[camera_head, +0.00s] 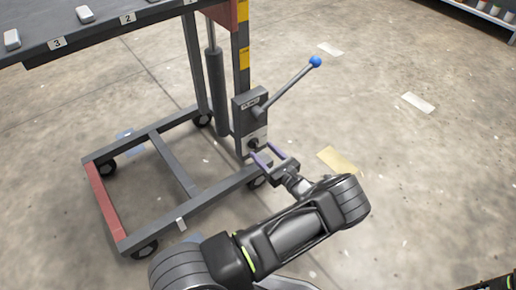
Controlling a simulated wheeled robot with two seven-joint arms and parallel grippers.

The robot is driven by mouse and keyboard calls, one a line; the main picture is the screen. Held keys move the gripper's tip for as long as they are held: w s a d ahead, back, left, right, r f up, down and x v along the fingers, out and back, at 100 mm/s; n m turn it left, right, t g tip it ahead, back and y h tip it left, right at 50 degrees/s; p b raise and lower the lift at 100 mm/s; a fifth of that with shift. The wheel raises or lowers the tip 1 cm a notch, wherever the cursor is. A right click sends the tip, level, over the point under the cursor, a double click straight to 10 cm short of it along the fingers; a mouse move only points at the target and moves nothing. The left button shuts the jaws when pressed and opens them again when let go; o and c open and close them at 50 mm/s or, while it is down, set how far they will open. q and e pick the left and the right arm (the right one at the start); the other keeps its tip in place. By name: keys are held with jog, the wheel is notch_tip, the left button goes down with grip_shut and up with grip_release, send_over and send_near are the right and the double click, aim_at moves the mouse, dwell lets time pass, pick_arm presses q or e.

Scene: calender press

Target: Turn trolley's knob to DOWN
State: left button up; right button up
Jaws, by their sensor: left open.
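The trolley (187,212) is a dark grey wheeled frame with a raised top and an upright post. A grey control box (248,108) is fixed low on the post. A small dark knob (253,143) sits on a light plate at the lower part of the box. Its setting and the plate's lettering are too small to read. My left gripper (264,153) is open, with its two purplish fingers pointing at the knob and close to it. I cannot tell whether they touch it. My right gripper is not in view.
A lever with a blue ball end (315,61) sticks out up and right from the box. A cylinder (216,92) stands beside the post. Numbered labels and light blocks (85,14) are on the trolley top. The floor at right is open, with shelving (490,14) far off.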

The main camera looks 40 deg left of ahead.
aim_at(257, 145)
pick_arm(q)
jog(key=shift+b+x, duration=0.35)
jog(key=shift+x, duration=1.45)
grip_shut()
